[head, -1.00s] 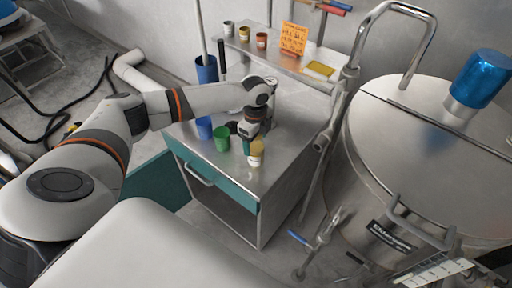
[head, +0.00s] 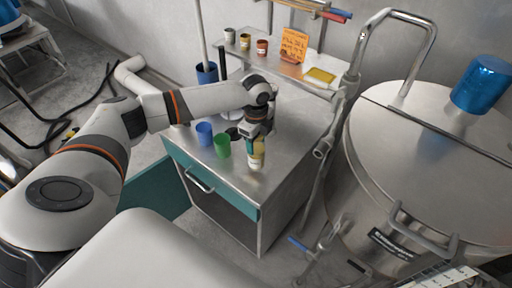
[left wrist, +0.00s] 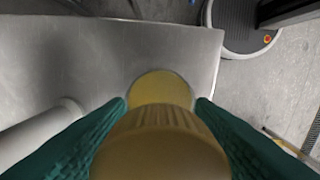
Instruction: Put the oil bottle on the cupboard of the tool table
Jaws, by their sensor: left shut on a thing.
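The oil bottle (head: 257,158) is yellowish with a pale label, upright at the front part of the tool table's steel top (head: 285,150). My left gripper (head: 256,143) is shut on its upper part from above. In the left wrist view, the ribbed yellow-brown cap (left wrist: 160,150) sits between the teal fingers. I cannot tell whether the bottle's base touches the top. The tool table has a teal drawer front (head: 210,180) with a handle, and below it an open cupboard space (head: 225,215). Its teal door (head: 150,203) stands open to the left. My right gripper is not in view.
A blue cup (head: 204,133) and a green cup (head: 222,146) stand just left of the bottle. A shelf (head: 275,60) behind holds small jars, an orange note and a yellow sponge. A large steel tank (head: 430,170) with pipes stands close on the right.

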